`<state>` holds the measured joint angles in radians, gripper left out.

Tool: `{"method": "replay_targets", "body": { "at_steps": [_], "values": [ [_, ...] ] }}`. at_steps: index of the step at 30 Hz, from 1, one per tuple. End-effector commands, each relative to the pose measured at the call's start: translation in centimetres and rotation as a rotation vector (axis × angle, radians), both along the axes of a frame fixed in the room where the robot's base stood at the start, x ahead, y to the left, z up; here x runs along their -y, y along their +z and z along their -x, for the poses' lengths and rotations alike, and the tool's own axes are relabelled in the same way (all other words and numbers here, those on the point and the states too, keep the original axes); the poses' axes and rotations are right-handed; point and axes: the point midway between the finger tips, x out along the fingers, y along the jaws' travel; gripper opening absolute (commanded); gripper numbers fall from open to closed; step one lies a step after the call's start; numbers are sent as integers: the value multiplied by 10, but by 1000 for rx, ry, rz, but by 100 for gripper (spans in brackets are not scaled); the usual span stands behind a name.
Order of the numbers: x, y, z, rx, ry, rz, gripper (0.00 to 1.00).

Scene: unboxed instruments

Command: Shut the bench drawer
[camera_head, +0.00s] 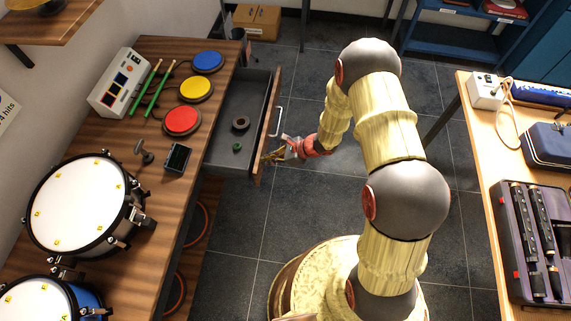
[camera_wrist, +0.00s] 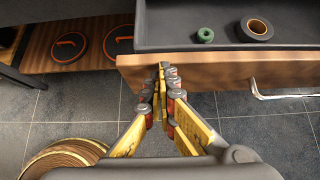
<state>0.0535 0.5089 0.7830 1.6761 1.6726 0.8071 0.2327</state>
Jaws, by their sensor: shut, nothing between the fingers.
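The bench drawer (camera_head: 225,150) is pulled out from the wooden bench (camera_head: 222,86) on the left. Its wooden front (camera_wrist: 215,68) has a metal bar handle (camera_head: 276,121), which also shows at the right of the wrist view (camera_wrist: 285,92). A dark ring of tape (camera_head: 240,123) and a small green ring (camera_head: 237,147) lie in the drawer. My gripper (camera_head: 272,156) is shut and empty. Its fingertips (camera_wrist: 163,72) are at the outer face of the drawer front, near its end and away from the handle. I cannot tell whether they touch it.
Drums (camera_head: 80,203), coloured pads (camera_head: 196,88) and green sticks (camera_head: 146,88) are on the bench top. A second table (camera_head: 487,135) with an instrument case (camera_head: 530,240) stands at the right. A cardboard box (camera_head: 257,20) sits on the floor at the back. Tiled floor is open beyond the drawer.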

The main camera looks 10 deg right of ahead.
Motion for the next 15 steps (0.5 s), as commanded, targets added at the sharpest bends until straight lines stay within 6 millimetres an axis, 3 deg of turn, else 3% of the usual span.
{"method": "replay_targets", "body": {
  "at_steps": [1, 6, 15],
  "values": [
    [-16, -3, -4, 2, 7, 1, 0],
    [-61, -3, -18, 1, 6, 0, 0],
    [-125, -3, -39, 0, 4, 1, 0]
  ]
}}
